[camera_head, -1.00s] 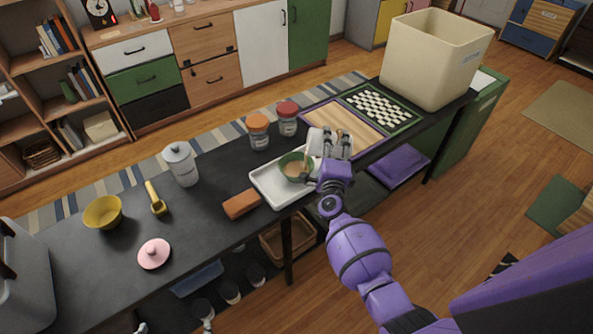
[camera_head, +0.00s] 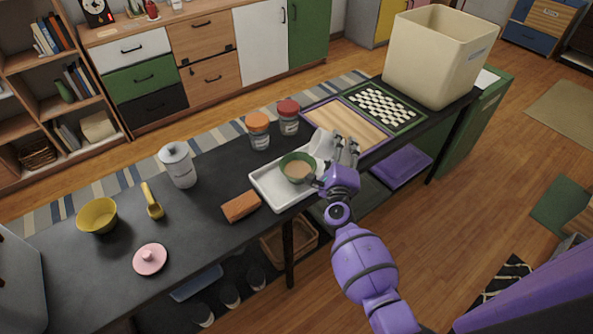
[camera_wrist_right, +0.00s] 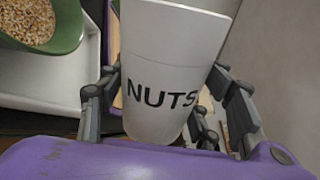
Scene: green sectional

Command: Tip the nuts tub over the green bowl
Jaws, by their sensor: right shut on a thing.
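The nuts tub (camera_head: 322,143) is white and is held beside the green bowl, at its upper right in the head view. In the right wrist view the tub (camera_wrist_right: 180,60) shows its black NUTS label; its inside is not seen. My right gripper (camera_head: 343,151) is shut on the tub, with fingers on both sides of it. The green bowl (camera_head: 285,166) stands on the white tray (camera_head: 269,192) and holds a heap of tan nuts. The bowl (camera_wrist_right: 62,40) also shows at the upper left of the wrist view, apart from the tub. My left gripper is not in view.
Two jars, orange-lidded (camera_head: 258,131) and red-lidded (camera_head: 288,118), stand behind the tray. A wooden board (camera_head: 345,125) and a checkered board (camera_head: 384,106) lie to the right. A brown block (camera_head: 240,207) lies left of the tray. A white canister (camera_head: 178,165) stands further left.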

